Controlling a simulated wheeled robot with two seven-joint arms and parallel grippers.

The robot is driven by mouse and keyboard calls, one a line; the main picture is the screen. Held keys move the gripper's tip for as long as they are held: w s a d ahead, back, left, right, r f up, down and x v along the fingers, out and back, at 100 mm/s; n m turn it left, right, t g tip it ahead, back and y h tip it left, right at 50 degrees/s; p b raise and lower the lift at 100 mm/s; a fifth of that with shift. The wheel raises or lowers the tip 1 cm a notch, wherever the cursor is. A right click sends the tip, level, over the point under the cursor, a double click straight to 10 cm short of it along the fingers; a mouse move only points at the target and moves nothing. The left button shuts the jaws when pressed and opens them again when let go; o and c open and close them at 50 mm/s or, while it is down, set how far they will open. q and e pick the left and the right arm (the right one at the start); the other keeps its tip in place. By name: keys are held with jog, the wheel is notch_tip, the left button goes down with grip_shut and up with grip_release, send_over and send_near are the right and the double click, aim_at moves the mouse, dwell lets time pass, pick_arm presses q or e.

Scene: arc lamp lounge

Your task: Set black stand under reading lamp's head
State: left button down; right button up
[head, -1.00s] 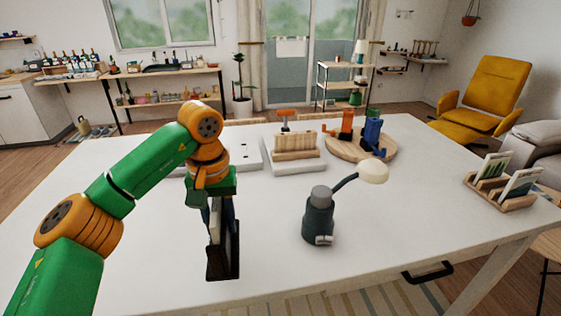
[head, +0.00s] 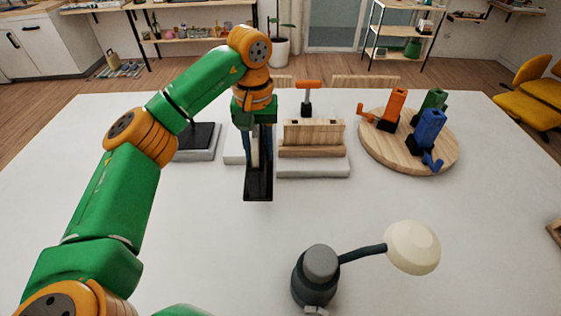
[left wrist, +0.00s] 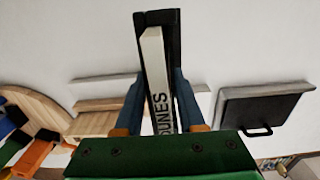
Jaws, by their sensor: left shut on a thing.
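My left gripper (head: 258,150) is shut on the black stand (head: 258,188), which holds a pale book. In the left wrist view the black stand (left wrist: 172,40) and the book's spine (left wrist: 155,75), lettered DUNES, sit upright between the fingers. I cannot tell if the stand's foot touches the table. The reading lamp has a dark grey base (head: 318,270) at the front of the table and a thin arm reaching right to a cream head (head: 412,247). The stand is behind and left of the lamp, apart from it. My right gripper is out of view.
A wooden block (head: 312,132) on a white slab stands close behind and right of the stand. A round wooden board (head: 385,155) with orange, blue and green items is at back right. A black flat item (head: 195,138) lies left. The white table (head: 470,210) is clear around the lamp head.

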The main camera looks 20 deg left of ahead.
pick_arm(q)
jog(key=f, duration=0.2)
jog(key=f+p, duration=0.1)
jog(key=f, duration=0.4)
jog(key=shift+s+f+p, duration=0.15)
jog(key=shift+s+p, duration=0.15)
jog(key=shift+p, duration=0.1)
jog(key=shift+w+f, duration=0.1)
jog(key=shift+f, duration=0.05)
jog(key=c, duration=0.9)
grip_release()
jog(key=shift+f, duration=0.15)
jog(key=shift+c, duration=0.2)
jog(key=o, duration=0.4)
